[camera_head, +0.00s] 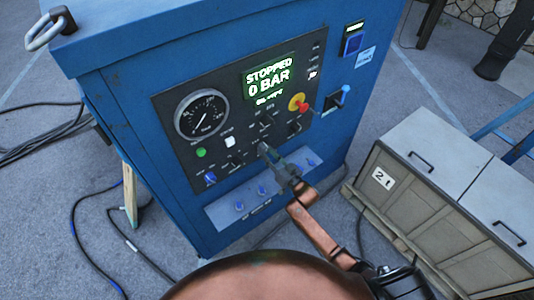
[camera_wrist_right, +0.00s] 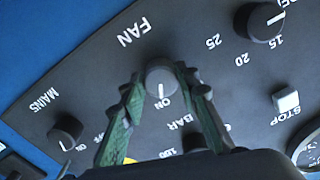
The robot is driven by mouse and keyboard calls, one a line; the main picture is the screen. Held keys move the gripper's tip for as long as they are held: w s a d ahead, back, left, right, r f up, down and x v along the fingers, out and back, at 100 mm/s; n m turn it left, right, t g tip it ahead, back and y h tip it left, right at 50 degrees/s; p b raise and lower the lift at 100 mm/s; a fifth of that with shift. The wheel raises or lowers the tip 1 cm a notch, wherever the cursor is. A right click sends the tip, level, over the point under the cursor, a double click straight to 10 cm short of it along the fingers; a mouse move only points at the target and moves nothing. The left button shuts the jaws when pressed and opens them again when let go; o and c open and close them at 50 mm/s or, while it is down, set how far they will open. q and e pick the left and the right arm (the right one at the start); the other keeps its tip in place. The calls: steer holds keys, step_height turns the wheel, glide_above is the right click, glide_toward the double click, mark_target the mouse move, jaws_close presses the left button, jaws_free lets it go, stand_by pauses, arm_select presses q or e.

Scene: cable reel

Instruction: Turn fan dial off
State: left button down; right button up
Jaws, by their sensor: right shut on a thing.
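The fan dial (camera_wrist_right: 161,80) is a round grey knob on the dark control panel, under the word FAN in the right wrist view. Its white mark points down toward the word ON. My right gripper (camera_wrist_right: 160,76) has one green-padded finger on each side of the dial, shut on it. In the head view my right gripper (camera_head: 264,149) reaches the lower middle of the panel (camera_head: 165,118), and its fingers hide the dial there. My left gripper is not in view.
Other dials sit close by, including the MAINS knob (camera_wrist_right: 66,133) and a white STOP button (camera_wrist_right: 286,101). A red and yellow knob (camera_head: 299,103), a round gauge (camera_head: 201,115) and a lit display (camera_head: 269,77) share the panel. A crate (camera_head: 420,205) stands right of the blue cabinet.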

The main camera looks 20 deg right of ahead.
steer(key=shift+n, duration=0.3)
steer(key=n, duration=0.5)
steer(key=shift+d+f+b, duration=0.1)
steer(key=shift+b, duration=0.3)
steer(key=n+b, duration=0.1)
steer(key=n, duration=0.5)
steer(key=shift+n, duration=0.3)
steer(key=o, duration=1.2)
steer(key=shift+c, duration=0.2)
steer(key=v, duration=1.2)
steer(key=shift+d, duration=0.1)
